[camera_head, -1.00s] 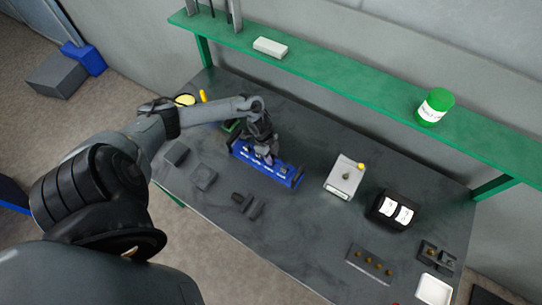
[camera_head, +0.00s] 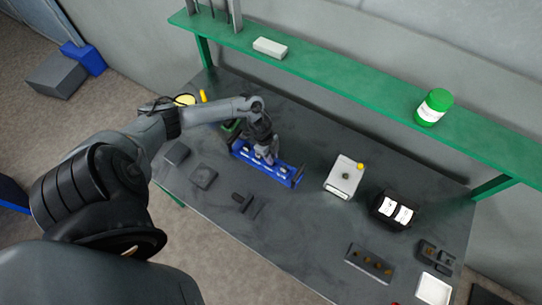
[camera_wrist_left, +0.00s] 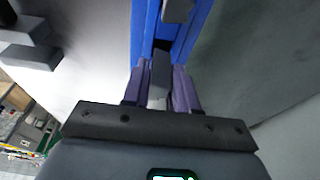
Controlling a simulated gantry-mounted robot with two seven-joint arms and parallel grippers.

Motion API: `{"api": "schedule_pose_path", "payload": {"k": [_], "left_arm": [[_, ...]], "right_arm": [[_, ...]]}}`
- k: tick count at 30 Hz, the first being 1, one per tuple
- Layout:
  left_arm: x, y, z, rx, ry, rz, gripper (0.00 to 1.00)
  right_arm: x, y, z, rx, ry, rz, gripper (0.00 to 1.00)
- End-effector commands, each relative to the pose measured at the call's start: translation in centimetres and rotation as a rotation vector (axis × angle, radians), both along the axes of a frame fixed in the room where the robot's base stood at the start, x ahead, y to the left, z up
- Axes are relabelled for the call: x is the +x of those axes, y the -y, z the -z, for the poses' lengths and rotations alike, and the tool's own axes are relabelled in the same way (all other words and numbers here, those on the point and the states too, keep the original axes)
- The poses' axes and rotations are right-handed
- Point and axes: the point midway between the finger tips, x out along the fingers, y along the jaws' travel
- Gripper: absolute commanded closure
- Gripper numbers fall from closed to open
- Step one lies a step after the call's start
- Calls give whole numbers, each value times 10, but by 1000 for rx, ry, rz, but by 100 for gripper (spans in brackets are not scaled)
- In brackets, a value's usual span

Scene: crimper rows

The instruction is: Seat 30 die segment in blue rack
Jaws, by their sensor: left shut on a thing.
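The blue rack (camera_head: 240,150) lies on the dark table in the head view, with several light marks along its front. In the left wrist view, it is a blue channel (camera_wrist_left: 143,30) ahead of the fingers. My left gripper (camera_head: 268,158) is over the rack's middle. In the wrist view, its purple fingers (camera_wrist_left: 159,90) are shut on a grey die segment (camera_wrist_left: 160,72), which points into the rack's channel. I cannot tell whether it touches the rack's floor. Another grey piece (camera_wrist_left: 178,8) sits farther along the rack. My right gripper is not in view.
Dark loose pieces (camera_head: 243,202) lie in front of the rack, with dark blocks (camera_head: 203,177) to the left. A light box (camera_head: 344,178) and a black device (camera_head: 394,209) stand to the right. A green shelf (camera_head: 340,75) runs along the back. The front middle is clear.

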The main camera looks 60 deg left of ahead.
Motion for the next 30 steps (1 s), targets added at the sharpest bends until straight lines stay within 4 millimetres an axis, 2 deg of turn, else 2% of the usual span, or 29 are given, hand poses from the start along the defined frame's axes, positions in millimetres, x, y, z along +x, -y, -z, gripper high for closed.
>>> {"api": "schedule_pose_path", "payload": {"k": [30], "left_arm": [[0, 0, 20, -1, 1, 0, 100]], "right_arm": [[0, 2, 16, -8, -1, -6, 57]]}}
